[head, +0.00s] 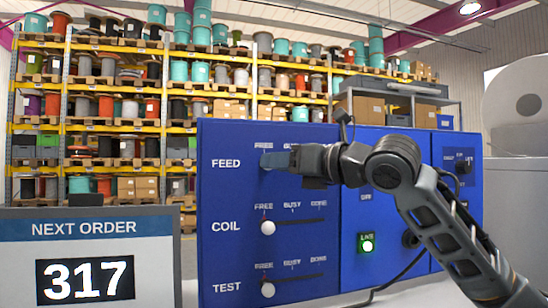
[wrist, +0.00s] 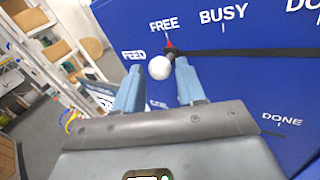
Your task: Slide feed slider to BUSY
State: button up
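The blue panel (head: 222,270) has rows labelled FEED, COIL and TEST, each with FREE, BUSY and DONE marks. In the wrist view, the feed slider's white round knob (wrist: 159,69) stands at the left end of its dark slot, with its red pointer at FREE. My gripper (wrist: 158,64) is open, with one blue finger on each side of the knob. The right finger looks very close to it; I cannot tell whether it touches. In the head view my gripper (head: 266,160) hides the feed knob and most of its slot.
The coil slider knob (head: 268,228) and test slider knob (head: 268,290) are at FREE below. A "NEXT ORDER 317" sign (head: 85,255) stands at front left. Shelves of cable reels (head: 100,95) are behind.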

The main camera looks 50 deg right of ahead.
jog(key=shift+w, duration=0.8)
jog(key=shift+c, duration=0.3)
grip_shut()
